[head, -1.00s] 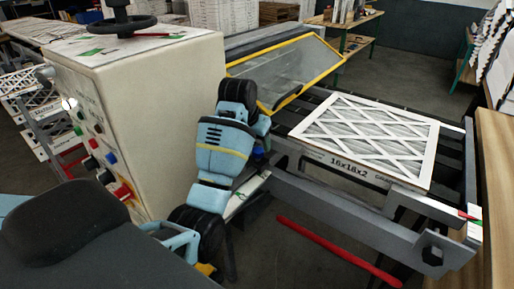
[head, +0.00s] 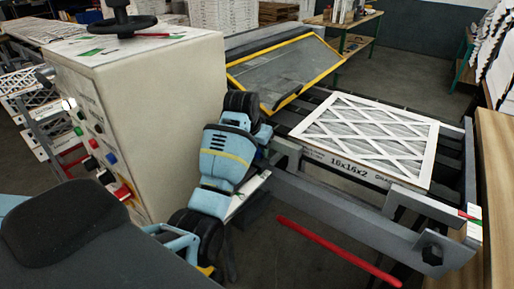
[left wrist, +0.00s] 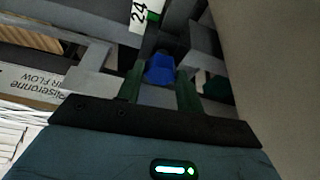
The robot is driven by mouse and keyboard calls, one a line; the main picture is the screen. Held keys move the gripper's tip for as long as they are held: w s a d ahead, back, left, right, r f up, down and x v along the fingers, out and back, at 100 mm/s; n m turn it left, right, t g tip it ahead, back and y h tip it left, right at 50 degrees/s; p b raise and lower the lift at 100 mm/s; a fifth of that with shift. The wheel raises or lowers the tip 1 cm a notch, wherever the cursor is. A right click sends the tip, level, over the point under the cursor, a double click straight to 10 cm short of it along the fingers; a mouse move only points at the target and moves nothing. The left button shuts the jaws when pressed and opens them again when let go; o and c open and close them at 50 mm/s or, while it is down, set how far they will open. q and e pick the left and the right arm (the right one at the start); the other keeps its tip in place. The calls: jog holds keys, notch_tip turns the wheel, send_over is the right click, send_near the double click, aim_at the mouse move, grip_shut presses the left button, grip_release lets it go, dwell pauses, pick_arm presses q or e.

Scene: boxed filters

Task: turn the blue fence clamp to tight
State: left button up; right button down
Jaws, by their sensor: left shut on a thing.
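The blue fence clamp (left wrist: 160,68) shows in the left wrist view as a small blue knob between my green fingers. My left gripper (left wrist: 161,80) is shut on it. In the head view my left arm (head: 222,150) reaches to the near left end of the conveyor's grey side rail. The arm hides the clamp and the fingertips there. A tag marked 24 (left wrist: 139,14) shows just beyond the clamp in the left wrist view. My right gripper is not in view.
A boxed filter (head: 367,135) marked 16x16x2 lies on the conveyor, right of my arm. A beige control cabinet (head: 165,110) stands close on the left. A yellow-edged clear guard (head: 285,70) is behind. A red bar (head: 338,250) is low in front.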

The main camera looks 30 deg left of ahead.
pick_arm(q)
jog(key=shift+m+h, duration=0.3)
jog(key=shift+m, duration=0.5)
jog(key=o, duration=1)
jog(key=shift+r, duration=0.15)
jog(key=shift+v, duration=3.8)
jog(key=shift+s, duration=0.1)
